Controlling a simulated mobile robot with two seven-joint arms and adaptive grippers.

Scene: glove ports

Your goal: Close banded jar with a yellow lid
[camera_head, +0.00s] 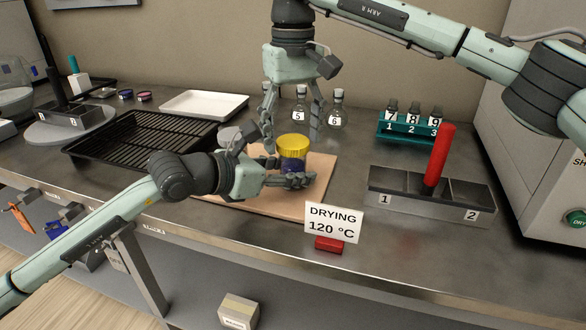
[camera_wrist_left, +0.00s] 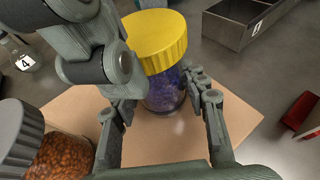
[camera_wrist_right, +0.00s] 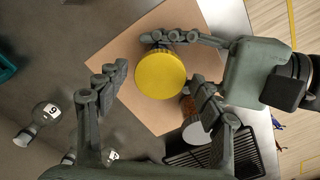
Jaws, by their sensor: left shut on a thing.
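The jar (camera_wrist_left: 165,97) is clear with blue-purple contents and stands upright on a tan board (camera_head: 318,178). The yellow ribbed lid (camera_head: 293,143) sits level on its mouth; I cannot tell how tightly. A band on the jar is not clearly visible. My left gripper (camera_head: 292,181) is low and shut on the jar body, one finger on each side in the left wrist view. My right gripper (camera_head: 290,128) comes down from above, its open fingers spread around the lid. In the right wrist view the yellow lid (camera_wrist_right: 160,74) lies between the fingers, with gaps.
A drying sign (camera_head: 333,220) stands at the front edge. Flasks (camera_head: 337,112) stand behind.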

